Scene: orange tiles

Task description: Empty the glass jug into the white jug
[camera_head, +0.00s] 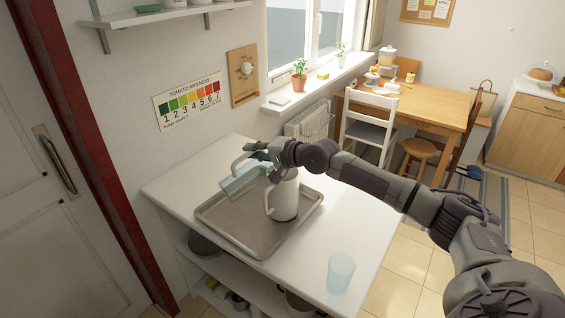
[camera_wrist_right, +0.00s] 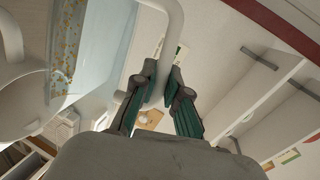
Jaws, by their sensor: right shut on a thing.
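The glass jug (camera_head: 241,183) is pale blue and see-through with a white handle. It is tipped over and held above the tray, just left of the white jug's top. My right gripper (camera_head: 259,153) is shut on its handle; the wrist view shows the fingers (camera_wrist_right: 162,82) around the white handle (camera_wrist_right: 172,35) and the jug's clear side (camera_wrist_right: 103,45). The white jug (camera_head: 286,199) stands upright on the metal tray (camera_head: 233,232), its handle toward the left front. My wrist hides part of its top. I cannot tell whether liquid is flowing. My left gripper is out of view.
A blue glass tumbler (camera_head: 341,272) stands near the front right of the white counter (camera_head: 345,225). Pots sit on the shelf below. A wall with a tomato chart (camera_head: 190,101) rises behind. The counter right of the tray is mostly clear.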

